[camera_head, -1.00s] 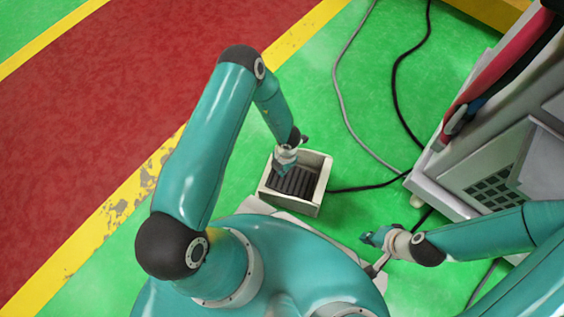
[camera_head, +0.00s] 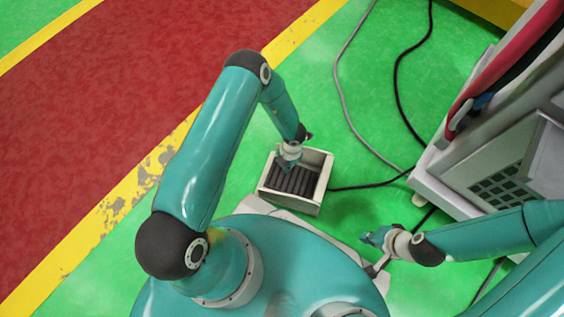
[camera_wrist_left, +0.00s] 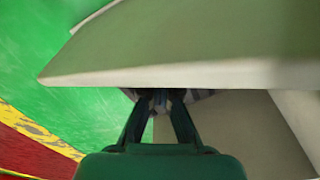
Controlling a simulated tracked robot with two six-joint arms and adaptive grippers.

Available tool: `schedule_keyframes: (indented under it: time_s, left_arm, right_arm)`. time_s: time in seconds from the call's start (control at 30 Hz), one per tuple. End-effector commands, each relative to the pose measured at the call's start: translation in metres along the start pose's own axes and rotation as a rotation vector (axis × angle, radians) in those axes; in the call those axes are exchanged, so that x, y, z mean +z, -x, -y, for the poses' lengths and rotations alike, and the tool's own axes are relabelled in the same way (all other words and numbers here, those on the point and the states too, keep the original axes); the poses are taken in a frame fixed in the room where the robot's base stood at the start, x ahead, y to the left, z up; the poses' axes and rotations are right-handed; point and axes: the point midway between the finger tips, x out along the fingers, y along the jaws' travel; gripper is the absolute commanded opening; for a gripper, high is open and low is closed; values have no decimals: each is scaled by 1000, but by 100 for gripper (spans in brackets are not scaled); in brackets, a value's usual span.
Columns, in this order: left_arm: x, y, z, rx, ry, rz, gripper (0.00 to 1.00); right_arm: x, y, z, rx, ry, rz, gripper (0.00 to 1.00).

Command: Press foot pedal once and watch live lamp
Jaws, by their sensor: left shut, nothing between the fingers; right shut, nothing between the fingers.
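The foot pedal (camera_head: 296,184) is a dark ribbed tread inside a pale open-fronted housing on the green floor, in the middle of the head view. My left gripper (camera_head: 287,166) is shut and empty at the far part of the tread, overlapping it in the picture. I cannot tell whether it touches the tread. In the left wrist view the pale housing wall (camera_wrist_left: 190,45) fills the top and hides the fingertips' ends. My right gripper (camera_head: 368,238) is shut and empty, low at the right, apart from the pedal. I cannot make out a live lamp.
A grey machine cabinet (camera_head: 470,175) with a vent grille stands at the right. A black cable (camera_head: 365,187) runs from the pedal housing towards it. A grey cable (camera_head: 342,90) lies on the floor. A yellow line (camera_head: 125,200) borders the red lane; open floor lies left.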

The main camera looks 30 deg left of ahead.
Motion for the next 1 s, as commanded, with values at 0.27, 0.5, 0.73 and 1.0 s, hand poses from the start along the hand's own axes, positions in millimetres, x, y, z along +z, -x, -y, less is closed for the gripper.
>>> schedule_keyframes:
  time_s: [0.27, 0.5, 0.73, 1.0]
  left_arm:
    - [8, 3, 0, -1, -2, 1, 0]
    - [8, 8, 0, 0, -2, 1, 0]
    - [9, 42, 0, 1, -2, 4, 0]
    - [8, 95, 0, 1, -1, 4, 0]
  right_arm:
    - [0, 1, 0, 0, 0, 0, 0]
    - [0, 1, 0, 0, 0, 0, 0]
    - [0, 1, 0, 0, 0, 0, 0]
    - [0, 1, 0, 0, 0, 0, 0]
